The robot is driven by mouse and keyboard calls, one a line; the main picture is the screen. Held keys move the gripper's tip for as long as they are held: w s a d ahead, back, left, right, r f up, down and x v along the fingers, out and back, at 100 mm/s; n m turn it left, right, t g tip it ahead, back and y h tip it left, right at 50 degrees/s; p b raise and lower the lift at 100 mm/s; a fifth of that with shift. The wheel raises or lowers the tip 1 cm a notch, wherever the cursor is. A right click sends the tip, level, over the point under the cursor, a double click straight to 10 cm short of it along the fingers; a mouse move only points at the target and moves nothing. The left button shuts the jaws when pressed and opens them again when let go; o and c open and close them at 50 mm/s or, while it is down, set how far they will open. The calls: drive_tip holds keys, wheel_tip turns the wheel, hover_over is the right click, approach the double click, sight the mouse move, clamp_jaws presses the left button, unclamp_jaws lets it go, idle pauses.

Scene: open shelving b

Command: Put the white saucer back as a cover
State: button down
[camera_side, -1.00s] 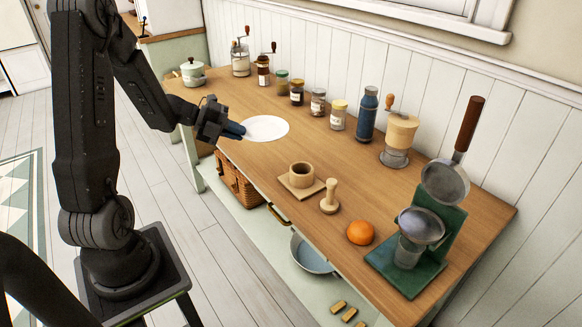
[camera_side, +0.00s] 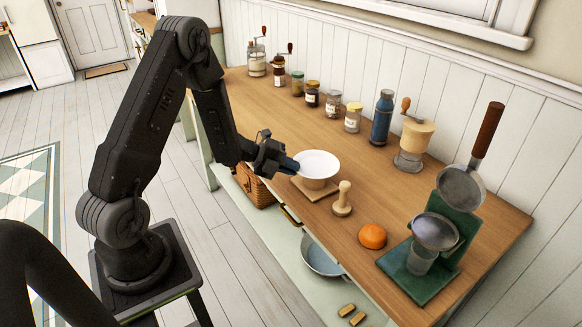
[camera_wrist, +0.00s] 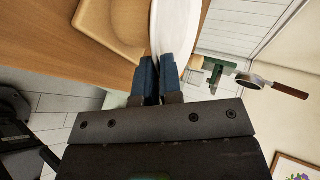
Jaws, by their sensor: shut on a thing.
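The white saucer (camera_side: 318,162) is held level by its near left rim in my gripper (camera_side: 293,166), which is shut on it. It lies over the round wooden cup (camera_side: 317,184), hiding the cup's mouth. I cannot tell whether the saucer touches the cup. The cup stands on a square wooden tray (camera_side: 330,194).
A wooden tamper (camera_side: 343,198) stands just right of the tray. Several jars, a blue bottle (camera_side: 382,118) and a grinder (camera_side: 413,143) line the wall. The left tabletop is clear.

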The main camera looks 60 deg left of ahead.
drive_tip(key=shift+f, duration=0.25)
drive_tip(key=c, duration=1.3)
unclamp_jaws()
